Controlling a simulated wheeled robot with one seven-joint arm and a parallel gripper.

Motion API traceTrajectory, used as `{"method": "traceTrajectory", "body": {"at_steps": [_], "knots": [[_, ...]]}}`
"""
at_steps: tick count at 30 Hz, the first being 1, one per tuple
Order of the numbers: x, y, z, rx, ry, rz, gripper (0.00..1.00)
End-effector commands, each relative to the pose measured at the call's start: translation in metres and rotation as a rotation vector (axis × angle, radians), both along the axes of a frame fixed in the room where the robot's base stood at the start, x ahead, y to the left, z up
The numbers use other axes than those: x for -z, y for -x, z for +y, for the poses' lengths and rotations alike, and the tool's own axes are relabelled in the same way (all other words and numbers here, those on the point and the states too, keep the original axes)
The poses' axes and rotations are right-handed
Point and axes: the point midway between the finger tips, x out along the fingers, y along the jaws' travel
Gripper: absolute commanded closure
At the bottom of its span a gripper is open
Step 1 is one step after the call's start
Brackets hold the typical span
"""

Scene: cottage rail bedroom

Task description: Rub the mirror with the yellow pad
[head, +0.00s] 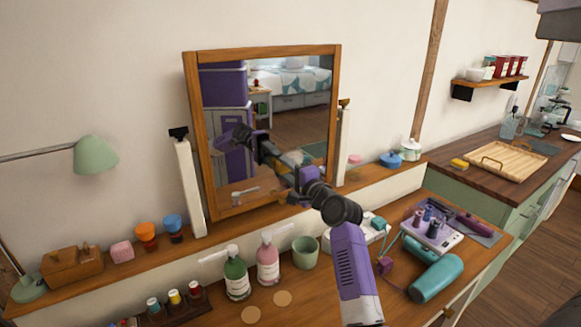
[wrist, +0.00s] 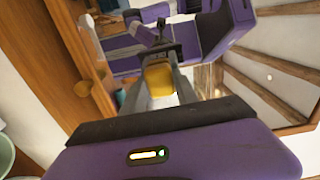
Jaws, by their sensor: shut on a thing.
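The mirror (head: 300,118) stands upright and slightly tilted in a wooden frame on the ledge against the wall. It reflects a bed and my own purple and black arm. My arm reaches up to the lower right part of the glass. My gripper (wrist: 158,76) is shut on the yellow pad (wrist: 159,87), which shows between the two grey fingers in the wrist view. In the head view my arm hides the pad and most of the gripper. The mirror's wooden frame (wrist: 72,58) runs along the left of the wrist view. I cannot tell whether the pad touches the glass.
Below the mirror stand a green bottle (head: 236,275), a pink bottle (head: 268,260) and a green cup (head: 305,252). A teal hair dryer (head: 437,279) lies at the right. White posts (head: 189,187) flank the mirror. A green lamp (head: 95,155) is at the left.

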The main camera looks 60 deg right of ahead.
Motion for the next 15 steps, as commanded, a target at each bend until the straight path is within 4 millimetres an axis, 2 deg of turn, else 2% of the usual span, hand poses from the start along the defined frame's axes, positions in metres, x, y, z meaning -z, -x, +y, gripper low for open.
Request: {"method": "traceTrajectory", "body": {"at_steps": [1,3,8,15], "knots": [[-0.009,-0.005,0.005,-0.011,0.002,-0.003,0.97],[-0.012,-0.004,0.005,-0.011,0.002,-0.004,0.97],[-0.011,-0.001,0.001,-0.007,0.004,-0.006,0.97],[-0.010,0.011,-0.016,-0.001,0.004,-0.007,0.97]]}}
